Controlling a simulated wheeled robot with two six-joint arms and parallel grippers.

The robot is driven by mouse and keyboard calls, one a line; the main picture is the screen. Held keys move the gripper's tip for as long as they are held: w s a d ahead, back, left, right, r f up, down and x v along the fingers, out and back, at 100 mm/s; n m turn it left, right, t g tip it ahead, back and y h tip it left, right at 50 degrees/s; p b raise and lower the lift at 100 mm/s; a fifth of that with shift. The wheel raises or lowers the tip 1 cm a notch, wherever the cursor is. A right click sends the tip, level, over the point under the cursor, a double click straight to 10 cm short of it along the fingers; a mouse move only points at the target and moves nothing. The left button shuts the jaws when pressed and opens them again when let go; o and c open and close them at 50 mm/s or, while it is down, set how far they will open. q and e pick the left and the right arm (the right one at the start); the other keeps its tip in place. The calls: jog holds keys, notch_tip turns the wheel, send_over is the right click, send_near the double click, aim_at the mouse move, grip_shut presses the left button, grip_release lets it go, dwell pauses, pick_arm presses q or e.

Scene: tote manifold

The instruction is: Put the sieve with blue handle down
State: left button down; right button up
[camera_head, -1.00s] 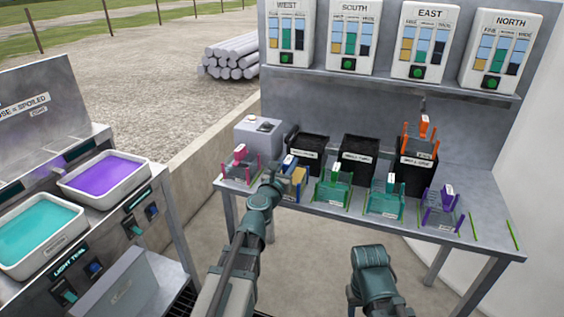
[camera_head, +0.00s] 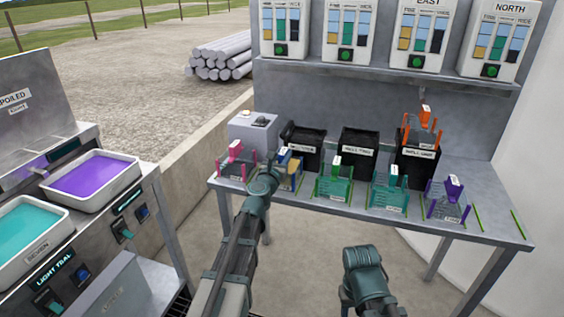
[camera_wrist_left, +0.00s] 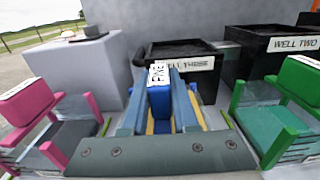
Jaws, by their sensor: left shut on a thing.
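The sieve with blue handle (camera_head: 291,172) stands at the front of the grey bench, between the pink sieve (camera_head: 236,161) and a green sieve (camera_head: 334,181). In the left wrist view its blue handle (camera_wrist_left: 160,100) with a white label sits between the fingers of my left gripper (camera_wrist_left: 160,112), which is shut on it. Yellow parts of the sieve show below. My left gripper (camera_head: 279,163) partly hides the sieve in the head view, and I cannot tell whether its base touches the bench. My right arm is in the lower middle; its fingers are hidden.
Black wells (camera_head: 306,152) stand behind the sieves, one labelled WELL THREE, with a grey box (camera_head: 252,135) at left. An orange sieve (camera_head: 421,127) is on the right well. A second green sieve (camera_head: 388,191) and a purple sieve (camera_head: 449,200) stand right. Purple and teal trays are at far left.

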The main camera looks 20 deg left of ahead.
pick_arm(q)
jog(key=shift+f, duration=0.15)
jog(key=c, duration=0.7)
grip_release()
jog(key=shift+r, duration=0.3)
jog(key=s, duration=1.2)
jog(key=shift+a+f, duration=0.1)
jog(key=shift+a, duration=0.1)
